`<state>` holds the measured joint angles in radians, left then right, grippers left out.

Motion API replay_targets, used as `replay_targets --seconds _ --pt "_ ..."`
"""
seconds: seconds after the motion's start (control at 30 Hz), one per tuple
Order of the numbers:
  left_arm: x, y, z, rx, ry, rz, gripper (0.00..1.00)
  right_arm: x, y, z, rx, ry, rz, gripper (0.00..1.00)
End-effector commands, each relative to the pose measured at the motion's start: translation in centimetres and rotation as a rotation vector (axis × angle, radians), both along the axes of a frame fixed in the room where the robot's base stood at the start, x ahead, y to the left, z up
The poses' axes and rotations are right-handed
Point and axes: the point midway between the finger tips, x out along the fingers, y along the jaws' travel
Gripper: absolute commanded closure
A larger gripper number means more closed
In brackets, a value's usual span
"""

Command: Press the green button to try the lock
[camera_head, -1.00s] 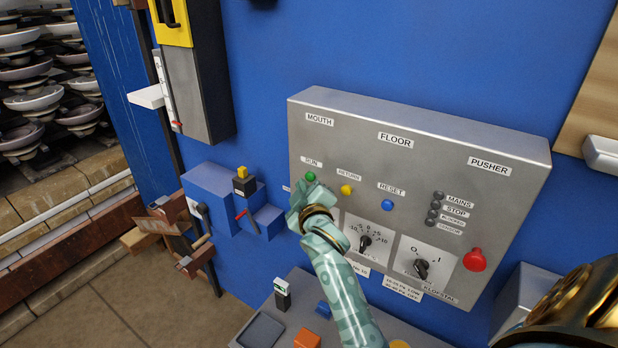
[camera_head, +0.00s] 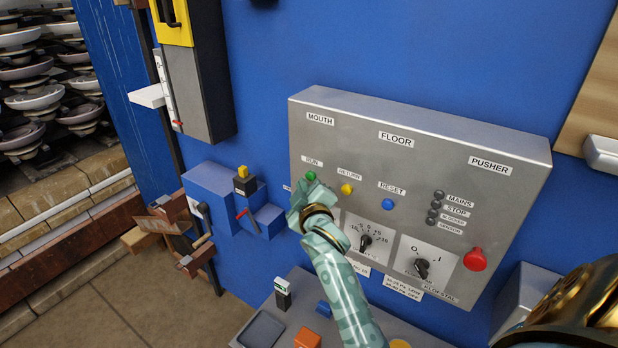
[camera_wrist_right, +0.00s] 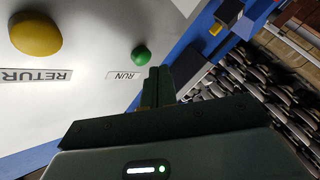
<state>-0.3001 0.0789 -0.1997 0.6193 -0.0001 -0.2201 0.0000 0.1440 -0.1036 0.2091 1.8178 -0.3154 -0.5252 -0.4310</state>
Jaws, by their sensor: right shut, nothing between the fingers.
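The green button (camera_head: 311,176) sits under the RUN label on the grey control panel (camera_head: 450,150), at its left side below MOUTH. My right gripper (camera_head: 302,192) is shut and empty, with its fingertips just below the green button in the head view. In the right wrist view the green button (camera_wrist_right: 141,55) shows whole, just past the tips of the shut fingers (camera_wrist_right: 158,75). I cannot tell whether the tips touch the panel; they do not cover the button. My left gripper is not in view.
A yellow RETURN button (camera_head: 347,189) and a blue RESET button (camera_head: 388,203) sit to the right. Two rotary dials and a red knob (camera_head: 475,259) are lower on the panel. A blue block with a small lever (camera_head: 245,215) stands to the left. A desk with coloured buttons lies below.

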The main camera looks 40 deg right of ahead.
Motion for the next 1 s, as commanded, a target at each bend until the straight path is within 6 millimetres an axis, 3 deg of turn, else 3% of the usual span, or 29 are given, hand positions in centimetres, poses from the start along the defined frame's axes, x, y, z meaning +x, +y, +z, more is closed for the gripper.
replay_targets --seconds 1.0 --pt "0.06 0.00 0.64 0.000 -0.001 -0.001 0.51 0.32 -0.79 0.03 0.000 0.000 0.000 1.00"
